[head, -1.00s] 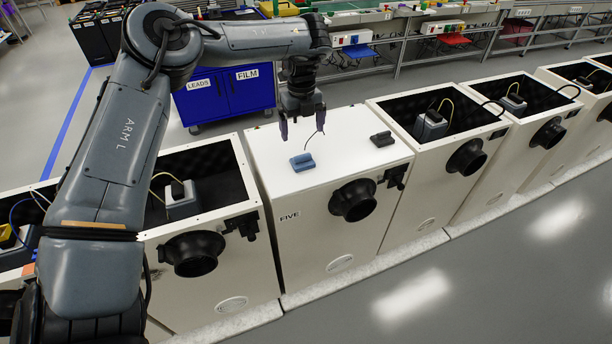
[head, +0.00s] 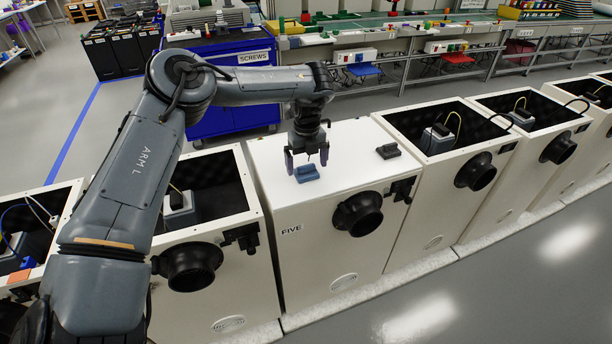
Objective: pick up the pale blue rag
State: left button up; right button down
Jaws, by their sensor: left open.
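The pale blue rag (head: 307,174) shows as a small, folded-looking blue bundle on the white lid of the cabinet marked FIVE (head: 310,255). My left gripper (head: 307,164) points straight down over it, with its two dark fingers open. One finger is left of the rag and the other is at its far right. The fingertips are close to the rag; I cannot tell if they touch it. My right gripper is out of view.
A dark grey block (head: 388,152) lies on the same lid, right of the rag. Open-topped cabinets (head: 450,190) with devices inside stand on both sides. A black round port (head: 358,214) sticks out in front. A blue cart (head: 235,105) stands behind.

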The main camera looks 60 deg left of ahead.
aim_at(306, 171)
pick_arm(q)
notch_tip(306, 171, down, 2)
jog(key=shift+f, duration=0.25)
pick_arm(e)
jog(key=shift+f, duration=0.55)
pick_arm(q)
jog(key=c, duration=1.1)
jog(key=shift+o, duration=0.2)
jog(key=shift+r, duration=0.1)
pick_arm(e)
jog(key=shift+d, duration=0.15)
